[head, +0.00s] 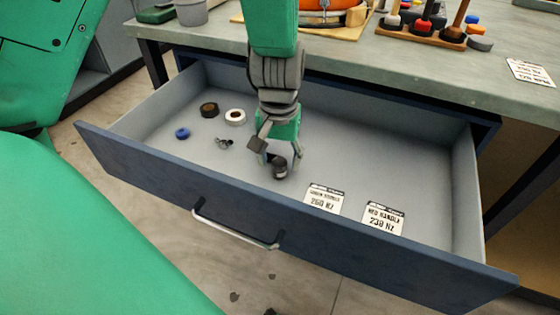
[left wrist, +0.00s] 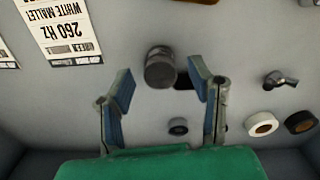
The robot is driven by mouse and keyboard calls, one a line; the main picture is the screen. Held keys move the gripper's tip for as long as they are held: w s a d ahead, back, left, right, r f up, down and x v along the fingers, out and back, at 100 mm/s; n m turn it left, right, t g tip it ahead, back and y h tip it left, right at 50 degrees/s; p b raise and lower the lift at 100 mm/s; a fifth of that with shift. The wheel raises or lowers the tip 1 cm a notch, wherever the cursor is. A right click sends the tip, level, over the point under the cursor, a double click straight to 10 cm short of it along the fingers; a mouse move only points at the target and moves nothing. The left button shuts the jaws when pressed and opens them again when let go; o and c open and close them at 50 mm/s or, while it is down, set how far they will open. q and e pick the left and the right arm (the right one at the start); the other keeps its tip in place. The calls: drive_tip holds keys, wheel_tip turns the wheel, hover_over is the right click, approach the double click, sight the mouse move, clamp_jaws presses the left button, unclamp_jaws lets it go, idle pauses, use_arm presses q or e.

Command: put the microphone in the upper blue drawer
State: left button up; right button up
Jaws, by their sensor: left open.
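The upper blue drawer (head: 180,181) is pulled open below the bench top. A dark, short cylindrical thing, which looks like the microphone (head: 279,164), is inside the drawer outline, at my left gripper's fingertips. It also shows in the left wrist view (left wrist: 160,68), beyond and between the two fingers. Its lower part is unclear, and I cannot tell whether it touches the drawer floor. My left gripper (head: 273,154) reaches down into the drawer with its fingers apart, with a clear gap to the cylinder in the left wrist view. My right gripper is not in view.
The drawer floor holds a dark tape roll (head: 209,109), a white tape roll (head: 235,117), a blue ring (head: 182,133), a wing nut (head: 224,143) and two printed cards (head: 325,198) (head: 383,218). The bench top (head: 350,60) carries mallets in a wooden rack (head: 420,30).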

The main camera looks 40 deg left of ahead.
sight(279, 161)
use_arm(q)
wheel_tip(279, 161, up, 10)
drive_tip(key=p, duration=0.4)
drive_tip(key=shift+r, duration=0.1)
